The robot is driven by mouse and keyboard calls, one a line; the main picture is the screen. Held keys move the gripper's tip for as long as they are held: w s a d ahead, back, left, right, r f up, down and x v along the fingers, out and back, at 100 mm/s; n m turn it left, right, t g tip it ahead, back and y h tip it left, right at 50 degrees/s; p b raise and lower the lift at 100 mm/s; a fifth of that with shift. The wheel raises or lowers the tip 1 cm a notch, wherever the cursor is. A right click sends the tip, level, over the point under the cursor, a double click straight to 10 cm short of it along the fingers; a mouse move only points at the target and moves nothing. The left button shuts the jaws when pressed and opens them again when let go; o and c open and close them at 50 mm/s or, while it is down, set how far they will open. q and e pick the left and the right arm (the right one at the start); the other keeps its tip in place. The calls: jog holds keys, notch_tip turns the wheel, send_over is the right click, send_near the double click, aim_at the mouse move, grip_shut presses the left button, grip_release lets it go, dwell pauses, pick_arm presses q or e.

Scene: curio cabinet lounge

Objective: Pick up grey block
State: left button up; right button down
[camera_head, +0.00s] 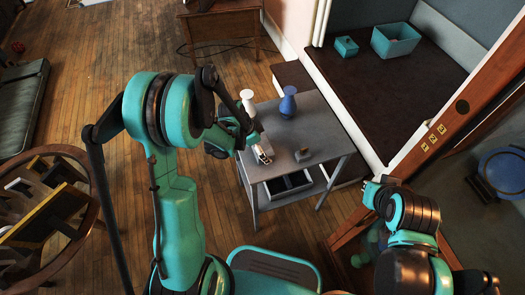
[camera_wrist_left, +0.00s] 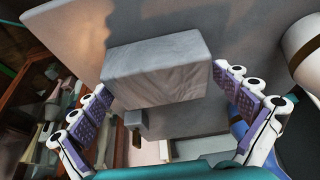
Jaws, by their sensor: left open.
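In the left wrist view the block (camera_wrist_left: 157,70) is large, between and just beyond the fingertips. I cannot tell whether a finger touches the block. My right gripper (camera_head: 376,187) is right of the table, and its fingers are too unclear to judge.
A blue vase (camera_head: 288,104) and a white upright object (camera_head: 248,101) stand at the table's back, near my left gripper. A dark tray (camera_head: 289,185) sits on the lower shelf. Two teal containers (camera_head: 396,40) (camera_head: 346,46) stand on the dark surface behind.

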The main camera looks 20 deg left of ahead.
aim_at(268, 145)
pick_arm(q)
jog(key=shift+r, duration=0.15)
jog(key=c, duration=1.1)
jog(key=shift+r, duration=0.1)
jog(key=shift+r, duration=0.3)
notch_tip(268, 145, up, 4)
jog(key=p, duration=0.2)
jog(key=shift+d+p, duration=0.1)
jog(key=shift+p, duration=0.3)
jog(key=d+r+p, duration=0.1)
jog(key=d+r, duration=0.1)
jog(key=d, duration=0.1)
jog(key=s+d+r+p, duration=0.1)
jog(key=d+r, duration=0.1)
jog(key=d, duration=0.2)
jog(key=d+r+p, duration=0.1)
jog(key=d+r, duration=0.1)
jog(key=d, duration=0.2)
jog(key=shift+s+d+r, duration=0.1)
jog(key=shift+s+d, duration=0.1)
jog(key=shift+s, duration=0.2)
